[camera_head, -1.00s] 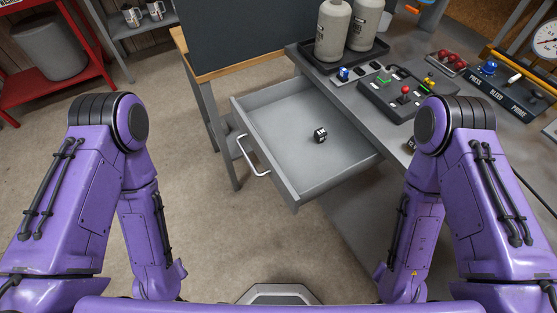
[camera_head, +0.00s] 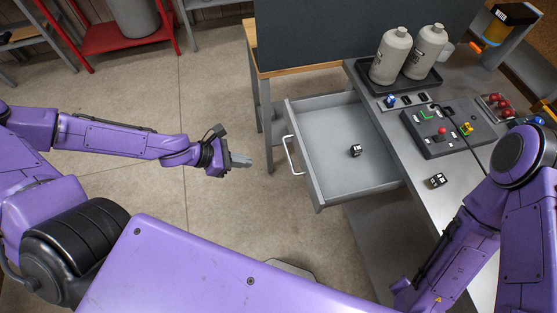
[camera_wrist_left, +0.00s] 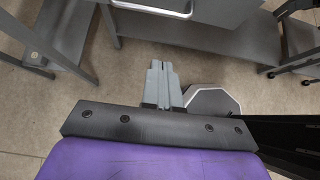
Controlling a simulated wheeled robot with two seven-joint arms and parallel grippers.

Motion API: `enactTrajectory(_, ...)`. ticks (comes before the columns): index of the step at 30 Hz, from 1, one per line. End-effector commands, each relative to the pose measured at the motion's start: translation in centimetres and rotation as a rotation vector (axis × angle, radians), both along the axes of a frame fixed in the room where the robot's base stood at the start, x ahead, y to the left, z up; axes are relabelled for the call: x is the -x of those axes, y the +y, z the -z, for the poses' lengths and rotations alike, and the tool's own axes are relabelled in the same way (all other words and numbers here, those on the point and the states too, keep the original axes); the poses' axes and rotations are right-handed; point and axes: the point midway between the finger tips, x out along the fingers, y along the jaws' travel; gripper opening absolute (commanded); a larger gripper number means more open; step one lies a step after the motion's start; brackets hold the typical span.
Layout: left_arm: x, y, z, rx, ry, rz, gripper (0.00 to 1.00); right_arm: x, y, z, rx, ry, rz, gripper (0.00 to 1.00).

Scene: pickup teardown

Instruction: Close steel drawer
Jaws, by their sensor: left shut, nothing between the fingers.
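The steel drawer (camera_head: 328,165) is pulled out from the grey workbench, with a small black-and-white cube (camera_head: 355,150) lying inside it. Its pale bar handle (camera_head: 292,155) is on the front panel, facing left. My left gripper (camera_head: 243,161) is shut and empty, in the air to the left of the handle and apart from it. In the left wrist view the gripper (camera_wrist_left: 162,78) has its fingers together, and part of the drawer and handle shows at the top edge. My right arm is over the bench's right side; its gripper is out of view.
The workbench top (camera_head: 412,175) holds a tray with two grey bottles (camera_head: 391,55), a control box (camera_head: 447,132) and another small cube (camera_head: 436,180). A dark panel stands behind the drawer. A red shelf (camera_head: 115,35) is at the back left. Floor left of the drawer is clear.

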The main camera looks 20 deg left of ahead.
Motion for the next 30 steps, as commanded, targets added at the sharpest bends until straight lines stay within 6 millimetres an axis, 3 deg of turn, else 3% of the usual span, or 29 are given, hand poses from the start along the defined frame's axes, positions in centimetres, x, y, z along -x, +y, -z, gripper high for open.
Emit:
enactTrajectory(1, -0.1, -0.6, 1.8, 0.000, 0.003, 0.005, 0.00, 0.0, 0.0, 2.0, 0.000, 0.000, 0.000, 0.55)
enactTrajectory(3, -0.7, -1.4, 2.8, -0.002, 0.004, 0.006, 0.00, 0.0, 0.0, 3.4, 0.000, 0.000, 0.000, 0.55)
enactTrajectory(13, -3.4, -5.7, 6.8, -0.004, 0.003, 0.007, 0.00, 0.0, 0.0, 8.7, 0.000, 0.000, 0.000, 0.55)
enactTrajectory(15, -4.2, -6.8, 5.6, -0.005, 0.001, 0.008, 0.00, 0.0, 0.0, 8.1, -0.001, 0.001, 0.000, 0.55)
enactTrajectory(20, -5.3, -8.3, 5.0, -0.006, 0.001, 0.006, 0.00, 0.0, 0.0, 8.0, 0.000, 0.000, 0.000, 0.55)
enactTrajectory(30, -5.7, -8.8, 4.8, -0.004, 0.000, 0.005, 0.00, 0.0, 0.0, 8.0, 0.000, 0.000, 0.000, 0.55)
